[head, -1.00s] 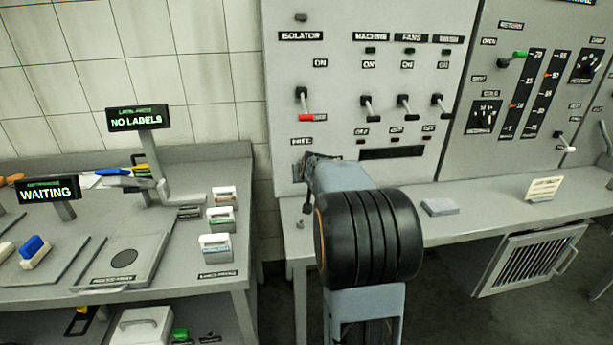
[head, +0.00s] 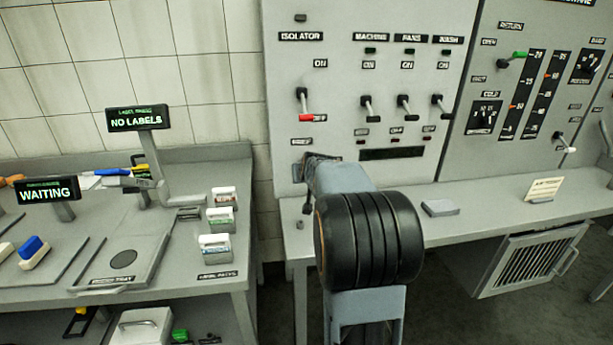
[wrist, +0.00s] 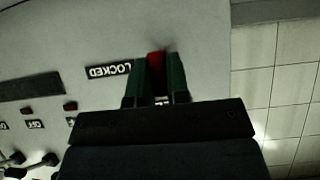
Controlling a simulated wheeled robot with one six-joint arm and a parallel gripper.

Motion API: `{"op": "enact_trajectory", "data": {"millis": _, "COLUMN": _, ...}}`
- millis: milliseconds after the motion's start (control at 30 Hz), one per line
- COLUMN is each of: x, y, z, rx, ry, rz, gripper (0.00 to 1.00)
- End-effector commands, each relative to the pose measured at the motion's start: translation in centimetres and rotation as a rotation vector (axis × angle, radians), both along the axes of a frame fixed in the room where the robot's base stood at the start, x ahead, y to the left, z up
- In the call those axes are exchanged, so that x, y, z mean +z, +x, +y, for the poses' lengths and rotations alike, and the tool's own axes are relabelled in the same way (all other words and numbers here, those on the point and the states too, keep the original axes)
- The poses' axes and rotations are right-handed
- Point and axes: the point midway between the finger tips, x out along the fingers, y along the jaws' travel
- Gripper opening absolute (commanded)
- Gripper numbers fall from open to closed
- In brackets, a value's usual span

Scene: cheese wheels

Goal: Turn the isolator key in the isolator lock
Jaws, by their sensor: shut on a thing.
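My gripper (wrist: 158,78) shows in the wrist view with its two green fingers close together at the panel. It is shut on a small red thing (wrist: 157,62) between the fingers, which appears to be the isolator key. The key's shape and the isolator lock behind it are mostly hidden by the fingers. A "LOCKED" label (wrist: 109,71) sits on the panel beside the fingers; the wrist view is upside down. In the head view my arm covers the lock area below the isolator lever (head: 304,104), whose red-tipped handle points down.
The grey panel (head: 345,75) also carries machine, fans and wash levers (head: 404,105), all pointing down. A grey counter (head: 470,208) runs below it, with a grey block (head: 440,207) and a small card (head: 545,188). A labelling bench (head: 200,277) stands at the left.

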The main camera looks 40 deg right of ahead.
Motion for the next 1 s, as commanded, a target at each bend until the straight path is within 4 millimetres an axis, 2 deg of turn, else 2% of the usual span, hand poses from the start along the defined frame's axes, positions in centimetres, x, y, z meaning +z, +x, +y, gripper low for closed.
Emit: {"op": "enact_trajectory", "data": {"millis": 1000, "x": 0.0, "y": 2.2, "z": -1.1, "rx": 0.000, "ry": 0.000, "rz": 0.000, "gripper": 0.00}}
